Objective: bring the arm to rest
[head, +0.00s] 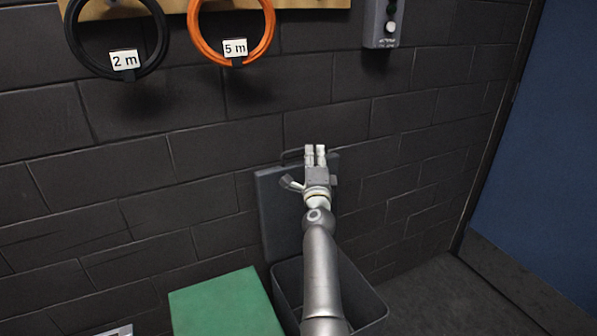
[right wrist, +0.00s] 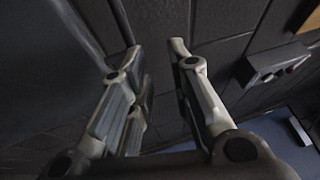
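My right arm (head: 322,270) reaches up from the bottom of the head view. Its right gripper (head: 315,150) is in front of the dark block wall, with its fingers pointing up. In the right wrist view the right gripper (right wrist: 155,48) is open, with a clear gap between its fingers and nothing held. A grey button box (head: 383,22) is on the wall, above and to the right of the gripper and apart from it. A box with buttons also shows at the right of the right wrist view (right wrist: 272,64). My left gripper is not in view.
A dark grey bin (head: 365,300) with a raised lid (head: 272,215) stands under and behind my right arm. A green box (head: 225,305) is left of it. A black coil (head: 70,35) and an orange coil (head: 268,35) hang above. Floor is clear at right.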

